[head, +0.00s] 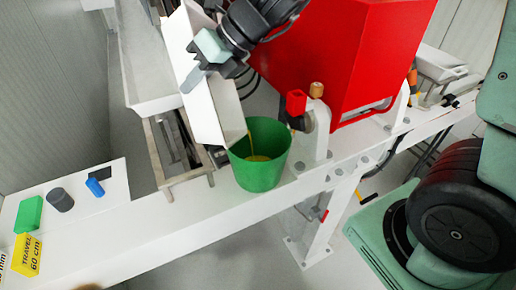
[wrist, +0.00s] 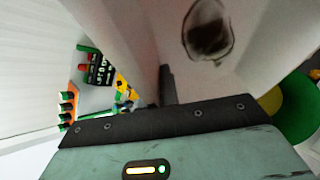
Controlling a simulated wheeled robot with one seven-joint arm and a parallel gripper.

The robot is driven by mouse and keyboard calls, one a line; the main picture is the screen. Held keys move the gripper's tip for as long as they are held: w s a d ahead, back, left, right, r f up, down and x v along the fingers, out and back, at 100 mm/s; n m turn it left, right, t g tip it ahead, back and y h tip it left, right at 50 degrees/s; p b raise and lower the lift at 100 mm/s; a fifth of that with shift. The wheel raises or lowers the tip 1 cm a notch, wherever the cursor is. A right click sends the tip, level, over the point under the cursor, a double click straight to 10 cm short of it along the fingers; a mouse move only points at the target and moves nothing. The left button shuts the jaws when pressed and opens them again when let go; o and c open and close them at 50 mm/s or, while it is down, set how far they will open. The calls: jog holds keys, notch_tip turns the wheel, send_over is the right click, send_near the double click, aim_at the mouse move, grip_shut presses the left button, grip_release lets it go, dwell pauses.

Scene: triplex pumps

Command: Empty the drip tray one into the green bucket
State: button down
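The white drip tray (head: 205,105) is steeply tilted, its lower corner over the mouth of the green bucket (head: 262,172). A thin yellowish stream runs from that corner into the bucket, and yellow liquid (head: 256,158) shows inside. My gripper (head: 202,65) is shut on the tray's wall near its upper part. In the wrist view the tray's pale wall (wrist: 225,75) fills much of the picture, with a dark oval patch on it. The bucket (wrist: 300,105) shows at the right edge there. The fingertips are partly hidden by the tray.
The bucket stands upright on the white bench beam beside a metal frame (head: 175,160). A red pump housing (head: 335,60) stands right behind it, with a small red block (head: 296,102) close to the bucket. A green block (head: 28,214) and small items lie at the left on the bench.

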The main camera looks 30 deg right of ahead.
jog(key=p, duration=0.2)
jog(key=r+p, duration=0.1)
jog(key=p, duration=0.1)
jog(key=shift+w+a, duration=0.1)
jog(key=shift+a, duration=0.1)
jog(key=a+p, duration=0.1)
jog(key=p, duration=0.1)
jog(key=h+p, duration=0.1)
jog(key=p, duration=0.1)
jog(key=shift+w+a+g+p, duration=0.4)
jog(key=shift+w+a+f+g+h+b, duration=0.15)
jog(key=shift+w+a+f+h+b, duration=0.2)
jog(key=shift+f, duration=0.35)
jog(key=shift+w+a+f+g+h+b, duration=0.1)
jog(key=shift+a+f+g+h, duration=0.05)
jog(key=shift+a+f+h, duration=0.4)
jog(key=shift+f, duration=0.15)
